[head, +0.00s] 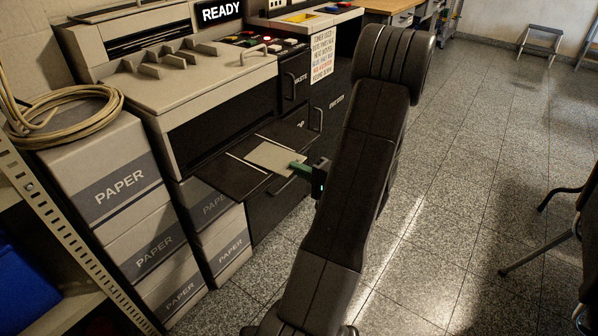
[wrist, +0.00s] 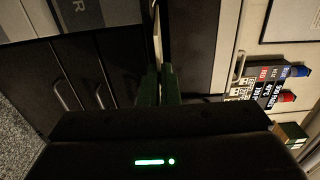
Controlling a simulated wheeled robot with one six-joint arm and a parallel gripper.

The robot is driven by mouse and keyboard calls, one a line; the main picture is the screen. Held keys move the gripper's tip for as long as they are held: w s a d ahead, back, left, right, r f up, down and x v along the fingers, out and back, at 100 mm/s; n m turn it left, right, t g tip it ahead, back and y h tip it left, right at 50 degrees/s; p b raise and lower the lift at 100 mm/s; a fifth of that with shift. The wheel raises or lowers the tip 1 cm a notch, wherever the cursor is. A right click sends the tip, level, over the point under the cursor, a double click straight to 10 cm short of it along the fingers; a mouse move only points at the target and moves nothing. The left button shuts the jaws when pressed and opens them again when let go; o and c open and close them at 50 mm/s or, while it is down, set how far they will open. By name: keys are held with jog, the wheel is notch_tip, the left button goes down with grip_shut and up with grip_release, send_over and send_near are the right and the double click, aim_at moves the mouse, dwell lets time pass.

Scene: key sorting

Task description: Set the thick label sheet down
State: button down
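The thick label sheet (head: 270,156) is a pale, stiff, flat piece in front of the grey machine, over its dark pull-out tray (head: 228,178). My gripper (head: 299,167) comes in from the right, its green fingers closed on the sheet's right edge. In the wrist view the fingers (wrist: 159,75) stand close together, with the sheet (wrist: 157,35) edge-on as a thin light strip between them. The sheet looks about level. I cannot tell whether it touches the tray or hangs just above it.
The grey machine (head: 190,85) with a READY display (head: 221,12) stands behind the tray. Stacked paper boxes (head: 122,210) and a coiled cable (head: 65,115) are at left. Dark drawers (head: 293,82) are beside the machine. A chair (head: 560,230) is at right; the tiled floor between is clear.

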jog(key=shift+f, duration=0.1)
jog(key=c, duration=1.7)
grip_release()
